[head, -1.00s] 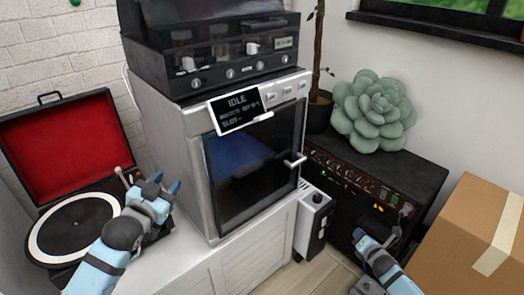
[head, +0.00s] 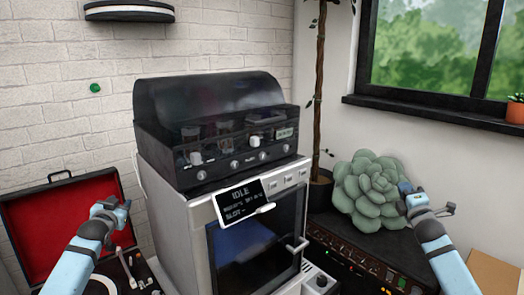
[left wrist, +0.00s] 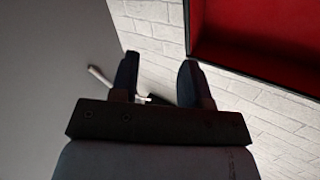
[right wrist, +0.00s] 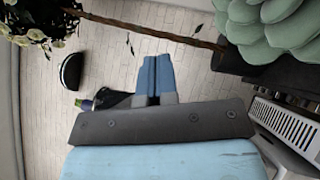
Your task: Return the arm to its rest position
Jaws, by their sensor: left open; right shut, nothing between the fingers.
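My left gripper (head: 110,206) is raised in front of the open record player's red lid at the left of the head view. In the left wrist view its two fingers (left wrist: 157,82) stand apart with nothing between them. My right gripper (head: 418,196) is raised in front of the wall, just right of the green succulent (head: 366,190). In the right wrist view its blue fingers (right wrist: 156,78) are together and empty. Neither gripper appears to hold anything.
A white machine (head: 185,215) with a tilted IDLE display (head: 242,203) stands between the arms, with a dark covered unit (head: 215,120) on top. The record player (head: 50,215) is left. A black amplifier (head: 350,255) and a cardboard box (head: 495,275) are right.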

